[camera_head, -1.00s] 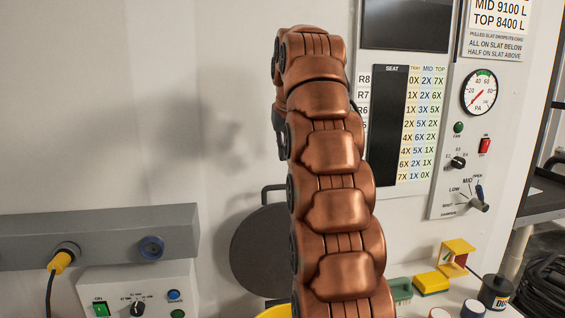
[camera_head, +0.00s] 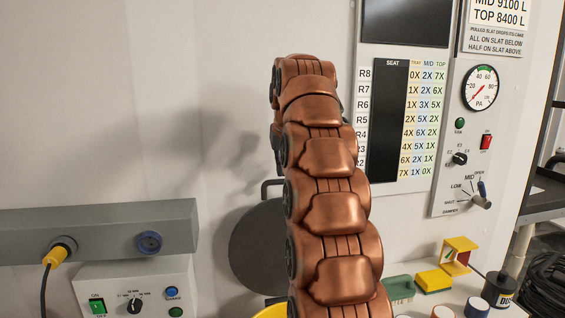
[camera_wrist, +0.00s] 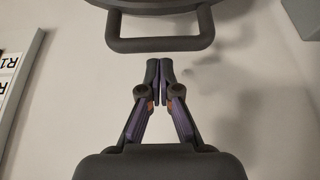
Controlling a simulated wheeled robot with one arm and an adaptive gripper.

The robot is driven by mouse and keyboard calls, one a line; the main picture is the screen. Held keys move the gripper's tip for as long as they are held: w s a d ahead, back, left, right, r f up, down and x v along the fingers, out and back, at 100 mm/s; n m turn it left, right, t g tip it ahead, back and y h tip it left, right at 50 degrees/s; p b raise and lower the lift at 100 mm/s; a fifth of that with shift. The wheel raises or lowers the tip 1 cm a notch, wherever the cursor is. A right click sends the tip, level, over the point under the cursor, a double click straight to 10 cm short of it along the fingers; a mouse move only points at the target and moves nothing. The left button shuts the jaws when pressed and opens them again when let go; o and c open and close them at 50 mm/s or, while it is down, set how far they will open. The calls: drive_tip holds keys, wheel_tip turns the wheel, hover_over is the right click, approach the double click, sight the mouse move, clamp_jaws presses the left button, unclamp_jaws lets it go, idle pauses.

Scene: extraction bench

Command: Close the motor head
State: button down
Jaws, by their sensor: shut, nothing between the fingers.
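A dark grey round disc (camera_head: 255,252) with a bar handle (camera_head: 267,187) at its upper edge stands in front of the pale wall, left of my arm; I take it for the motor head. My arm hides its right part. In the wrist view the handle (camera_wrist: 160,45) crosses the top as a U-shaped bar, with the rim of the round body (camera_wrist: 160,6) beyond it. My gripper (camera_wrist: 159,68) is shut and empty. Its fingertips lie just short of the handle's bar in the picture, with a small visible gap. The head view does not show the fingers.
A grey rail (camera_head: 105,232) with a yellow plug and a control box (camera_head: 140,288) are at left. A board with a seat chart (camera_head: 388,120) and gauge panel (camera_head: 474,150) is at right. A green brush (camera_head: 400,287), yellow sponge (camera_head: 433,281) and small jars crowd the lower right.

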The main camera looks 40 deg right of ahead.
drive_tip(key=shift+x, duration=0.85)
drive_tip(key=shift+s+f, duration=0.1)
drive_tip(key=shift+s, duration=0.05)
